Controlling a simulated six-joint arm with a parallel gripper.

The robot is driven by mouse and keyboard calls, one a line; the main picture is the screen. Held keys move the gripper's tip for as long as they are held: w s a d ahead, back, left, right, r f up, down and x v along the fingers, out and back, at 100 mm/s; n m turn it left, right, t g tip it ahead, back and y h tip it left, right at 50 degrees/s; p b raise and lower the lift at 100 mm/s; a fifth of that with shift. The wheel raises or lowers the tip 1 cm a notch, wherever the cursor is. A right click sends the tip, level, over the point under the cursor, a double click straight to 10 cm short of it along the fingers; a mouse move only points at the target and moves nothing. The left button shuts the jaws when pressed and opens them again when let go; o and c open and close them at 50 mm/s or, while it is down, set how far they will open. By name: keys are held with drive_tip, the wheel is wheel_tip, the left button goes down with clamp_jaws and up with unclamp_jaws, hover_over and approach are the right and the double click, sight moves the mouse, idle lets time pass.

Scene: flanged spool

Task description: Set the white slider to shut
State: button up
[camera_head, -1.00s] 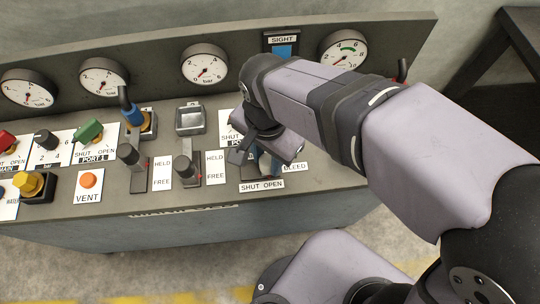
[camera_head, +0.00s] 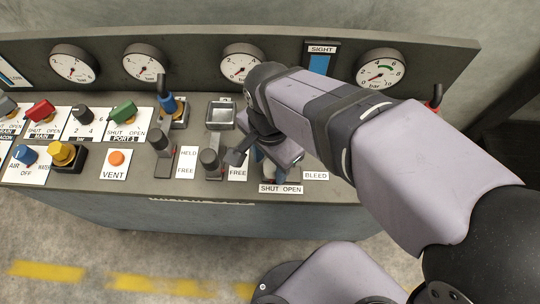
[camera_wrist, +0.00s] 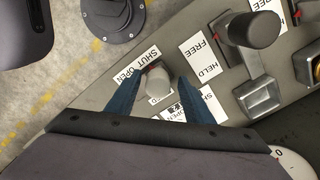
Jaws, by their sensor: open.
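The white slider (camera_wrist: 157,82) shows as a pale knob between my fingers in the wrist view. Its SHUT OPEN label (camera_wrist: 138,66) lies beside it. My gripper (camera_wrist: 158,80) is open, with one blue finger on each side of the knob. I cannot tell whether either finger touches it. The slider's exact place between SHUT and OPEN is unclear.
Two dark levers, one (camera_head: 161,142) and another (camera_head: 210,157) closer to my gripper, stand to the left by HELD and FREE labels. A BLEED label (camera_head: 315,176) is to the right. Gauges (camera_head: 242,63) line the back board. An orange VENT button (camera_head: 117,158) is farther left.

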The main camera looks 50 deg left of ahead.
sight(270, 164)
drive_tip(key=shift+r, duration=3.65)
drive_tip(key=w+d+t+p, duration=0.1)
drive_tip(key=w+d, duration=0.4)
drive_tip(key=w, duration=0.3)
drive_tip(key=w+d+m+t+p, duration=0.1)
drive_tip(key=w+d, duration=0.3)
drive_tip(key=w, duration=0.3)
drive_tip(key=w+d+p, duration=0.1)
drive_tip(key=w+d, duration=0.4)
drive_tip(key=w, duration=0.3)
drive_tip(key=s+d+f+g+p, duration=0.1)
drive_tip(key=s+d+f, duration=0.15)
drive_tip(key=d, duration=0.55)
drive_tip(key=s+d+f+n+p, duration=0.1)
drive_tip(key=s+d, duration=0.3)
drive_tip(key=d, duration=0.3)
drive_tip(key=s+d+f+g+p, duration=0.1)
drive_tip(key=s+d+f, duration=0.15)
drive_tip(key=d, duration=0.55)
wheel_tip(270, 164, down, 35)
drive_tip(key=b, duration=3.5)
drive_tip(key=shift+s, duration=0.2)
